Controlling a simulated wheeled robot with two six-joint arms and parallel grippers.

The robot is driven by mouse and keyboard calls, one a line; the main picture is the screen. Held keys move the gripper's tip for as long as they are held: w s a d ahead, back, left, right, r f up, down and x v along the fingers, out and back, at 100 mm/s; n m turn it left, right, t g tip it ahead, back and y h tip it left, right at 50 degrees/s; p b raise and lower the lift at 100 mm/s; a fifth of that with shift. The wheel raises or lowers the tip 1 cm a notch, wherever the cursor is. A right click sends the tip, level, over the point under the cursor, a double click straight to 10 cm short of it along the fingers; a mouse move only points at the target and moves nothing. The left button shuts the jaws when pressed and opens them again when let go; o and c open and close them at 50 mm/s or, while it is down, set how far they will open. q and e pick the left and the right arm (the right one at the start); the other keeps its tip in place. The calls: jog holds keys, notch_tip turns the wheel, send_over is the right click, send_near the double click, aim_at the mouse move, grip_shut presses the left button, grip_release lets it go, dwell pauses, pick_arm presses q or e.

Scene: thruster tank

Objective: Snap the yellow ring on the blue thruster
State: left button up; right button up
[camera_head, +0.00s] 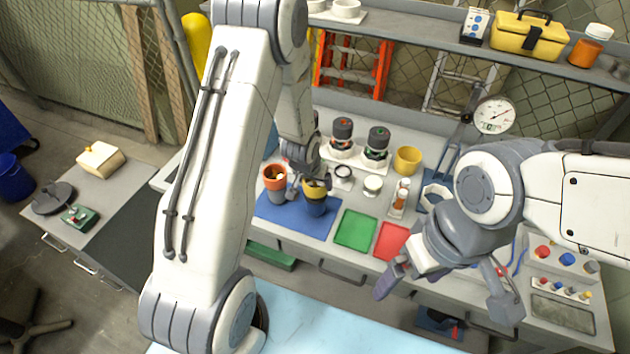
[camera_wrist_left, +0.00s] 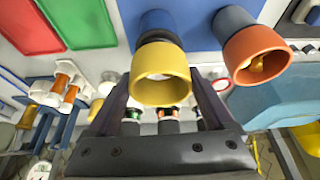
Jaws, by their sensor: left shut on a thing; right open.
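The blue thruster (camera_head: 316,208) stands on the blue mat (camera_head: 267,210); it also shows in the left wrist view (camera_wrist_left: 155,22). The yellow ring (camera_wrist_left: 161,78) is at its open end, in line with it, with a dark band between them in the wrist view. I cannot tell whether the ring is fully seated. My left gripper (camera_wrist_left: 160,95) is shut on the yellow ring, one finger on each side; in the head view the ring (camera_head: 314,190) is partly hidden by that gripper. My right gripper (camera_head: 445,292) is open and empty, at the right in front of the bench.
An orange-topped thruster (camera_head: 275,176) stands close left of the blue one. A green tray (camera_head: 356,230) and a red tray (camera_head: 391,241) lie to the right. Dark-topped parts (camera_head: 377,140), a yellow cup (camera_head: 408,160) and a white-orange part (camera_head: 399,198) stand behind and to the right.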

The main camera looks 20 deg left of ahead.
pick_arm(q)
jog(key=shift+f+b, duration=1)
jog(key=shift+f, duration=0.2)
dwell(0.6)
jog(key=o, duration=1.1)
